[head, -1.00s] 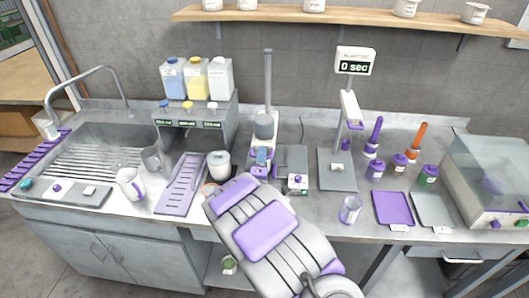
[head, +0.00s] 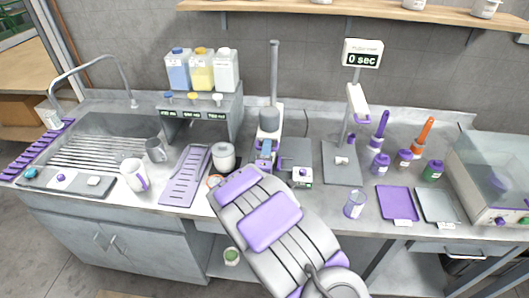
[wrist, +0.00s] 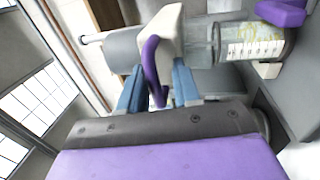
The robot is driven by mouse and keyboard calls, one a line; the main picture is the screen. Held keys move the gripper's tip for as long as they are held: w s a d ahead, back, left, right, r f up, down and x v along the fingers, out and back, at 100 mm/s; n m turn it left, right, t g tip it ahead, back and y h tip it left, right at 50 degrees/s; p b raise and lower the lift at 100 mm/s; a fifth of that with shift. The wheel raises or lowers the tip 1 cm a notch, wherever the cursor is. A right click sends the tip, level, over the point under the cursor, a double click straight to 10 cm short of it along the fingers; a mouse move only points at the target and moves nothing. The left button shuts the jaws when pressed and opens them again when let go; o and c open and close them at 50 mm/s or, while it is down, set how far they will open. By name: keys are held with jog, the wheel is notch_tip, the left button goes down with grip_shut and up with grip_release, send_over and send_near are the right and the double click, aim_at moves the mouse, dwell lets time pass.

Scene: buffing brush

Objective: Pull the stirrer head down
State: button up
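The stirrer stands near the middle of the counter in the head view. Its head (head: 269,119) is white with a grey cylinder on top, on a tall grey rod. In the wrist view the white head (wrist: 162,35) lies sideways with a purple loop handle (wrist: 152,70). My gripper (wrist: 158,92) has its two blue-grey fingers on either side of this handle, with a gap showing, so it looks open around it. A clear marked beaker (wrist: 250,42) is beside the head in the wrist view. In the head view my arm hides part of the stirrer's lower front.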

jog(key=s+f+p, duration=0.3)
jog(key=s+p, duration=0.2)
jog(key=s, duration=1.2)
jog(key=shift+a, duration=0.4)
dwell(1.3)
